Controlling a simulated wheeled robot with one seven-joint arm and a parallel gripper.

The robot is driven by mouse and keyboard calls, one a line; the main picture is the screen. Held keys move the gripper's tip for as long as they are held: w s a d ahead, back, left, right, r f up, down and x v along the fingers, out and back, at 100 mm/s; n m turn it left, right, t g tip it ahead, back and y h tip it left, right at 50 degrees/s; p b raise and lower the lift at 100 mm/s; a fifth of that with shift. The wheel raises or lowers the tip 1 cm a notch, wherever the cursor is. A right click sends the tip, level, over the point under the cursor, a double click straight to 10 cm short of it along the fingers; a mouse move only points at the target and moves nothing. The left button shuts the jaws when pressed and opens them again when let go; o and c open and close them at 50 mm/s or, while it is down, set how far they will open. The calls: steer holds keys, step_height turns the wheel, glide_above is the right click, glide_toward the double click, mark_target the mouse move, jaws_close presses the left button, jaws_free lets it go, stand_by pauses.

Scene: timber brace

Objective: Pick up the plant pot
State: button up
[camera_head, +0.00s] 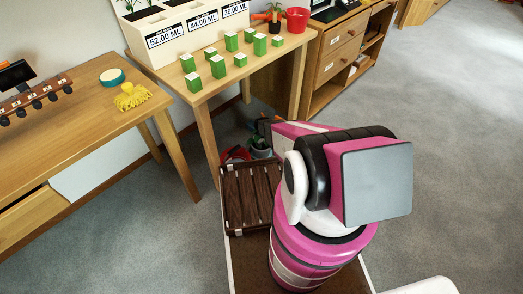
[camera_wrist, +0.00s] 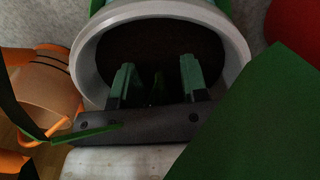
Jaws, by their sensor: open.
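In the wrist view, a plant pot (camera_wrist: 240,52) with a pale grey rim and dark inside is right in front of my gripper (camera_wrist: 157,72). My gripper is open; its two fingers show against the pot's dark opening, with a little green between them. I cannot tell whether they touch the pot. In the head view, a grey pot (camera_head: 260,153) with a green plant stands low by the table legs, and it looks like the same pot. My arm hides my gripper in the head view.
An orange pot-like thing (camera_wrist: 48,88) with green leaves is close at left in the wrist view. A large green surface (camera_wrist: 265,125) fills the right, red behind it.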

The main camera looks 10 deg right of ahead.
jaws_close()
steer(key=shift+r, duration=0.15)
stand_by(1.2)
